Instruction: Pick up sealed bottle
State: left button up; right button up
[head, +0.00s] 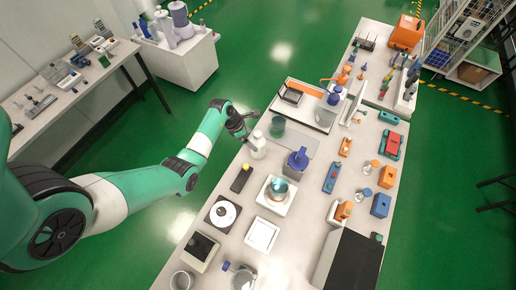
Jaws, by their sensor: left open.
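My left gripper (248,126) comes in from the left and is open at the left edge of the long white table. A white bottle (258,149) stands upright just below and to the right of its fingers; I cannot tell if they touch. A bottle with a blue top (298,159) stands further right, and another blue-topped bottle (334,96) stands by the tray at the back. The frame does not show clearly which bottle is sealed. My right gripper is not in view.
A green-tinted beaker (278,125) stands close right of the gripper. A dark handheld device (241,177), a scale with a glass beaker (277,188) and a white pad (262,234) lie nearer. Orange and blue testers fill the right side. Green floor is open left of the table.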

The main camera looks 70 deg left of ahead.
pick_arm(q)
jog(key=shift+w+f, duration=0.15)
jog(key=shift+f, duration=0.15)
jog(key=b+x, duration=0.1)
jog(key=x, duration=0.1)
jog(key=b+x, duration=0.2)
jog(key=x, duration=0.1)
jog(key=shift+w+d, duration=0.1)
jog(key=shift+w, duration=0.3)
jog(key=shift+r, duration=0.1)
grip_shut()
